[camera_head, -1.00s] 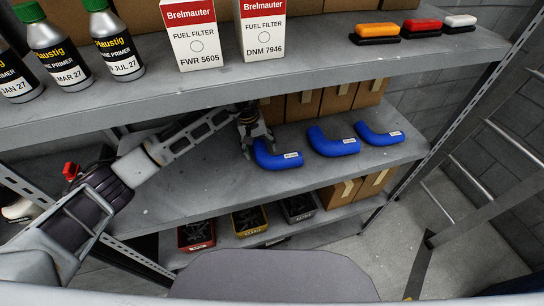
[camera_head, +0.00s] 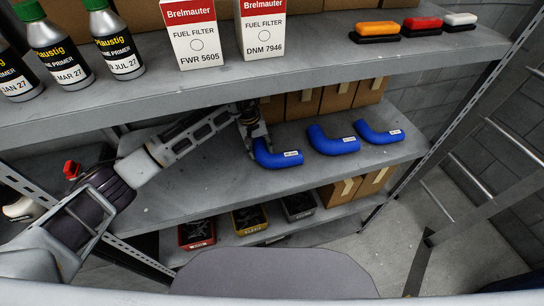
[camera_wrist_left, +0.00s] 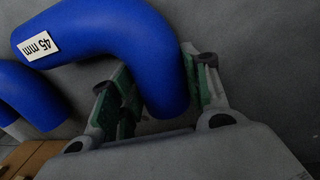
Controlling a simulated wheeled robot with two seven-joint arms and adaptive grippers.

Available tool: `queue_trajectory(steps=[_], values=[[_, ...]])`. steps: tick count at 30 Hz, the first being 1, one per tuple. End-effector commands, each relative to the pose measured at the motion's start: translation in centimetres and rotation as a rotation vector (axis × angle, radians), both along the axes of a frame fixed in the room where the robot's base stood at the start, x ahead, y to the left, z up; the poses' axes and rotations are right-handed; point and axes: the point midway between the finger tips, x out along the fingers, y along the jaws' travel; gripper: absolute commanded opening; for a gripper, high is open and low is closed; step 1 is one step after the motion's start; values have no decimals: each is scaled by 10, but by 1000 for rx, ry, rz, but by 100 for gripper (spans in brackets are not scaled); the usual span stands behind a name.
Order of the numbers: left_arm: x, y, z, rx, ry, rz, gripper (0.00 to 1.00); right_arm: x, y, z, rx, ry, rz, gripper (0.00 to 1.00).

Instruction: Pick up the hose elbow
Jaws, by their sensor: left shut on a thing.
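Three blue hose elbows lie in a row on the middle shelf. The left hose elbow (camera_head: 277,157) is at my left gripper (camera_head: 258,142). In the left wrist view this hose elbow (camera_wrist_left: 110,35) has a white label reading 45 mm. One end of it sits between the green-padded fingers of my left gripper (camera_wrist_left: 160,88), which are shut on it. The middle hose elbow (camera_head: 332,141) and the right hose elbow (camera_head: 379,134) lie farther right, untouched. Part of another hose elbow (camera_wrist_left: 30,95) shows at the left of the wrist view. My right gripper is not in view.
The upper shelf (camera_head: 330,50) overhangs with bottles (camera_head: 60,55), fuel filter boxes (camera_head: 262,28) and coloured blocks (camera_head: 402,28). Cardboard boxes (camera_head: 303,103) stand behind the elbows. Small bins (camera_head: 250,218) sit on the lower shelf. The middle shelf's front (camera_head: 210,190) is clear.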

Motion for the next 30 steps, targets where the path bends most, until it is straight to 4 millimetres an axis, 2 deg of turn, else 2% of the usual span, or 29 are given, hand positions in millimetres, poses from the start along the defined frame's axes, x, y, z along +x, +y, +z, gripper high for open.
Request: queue_trajectory(steps=[2, 13, 30], values=[[0, 0, 0, 0, 0, 0, 17, 0, 0, 0, 0, 0, 0, 76], [0, 0, 3, -1, -1, 1, 17, 0, 0, 1, 0, 0, 0, 76], [-1, -2, 30, 0, -1, 13, 17, 0, -3, 4, -3, -1, 1, 76]])
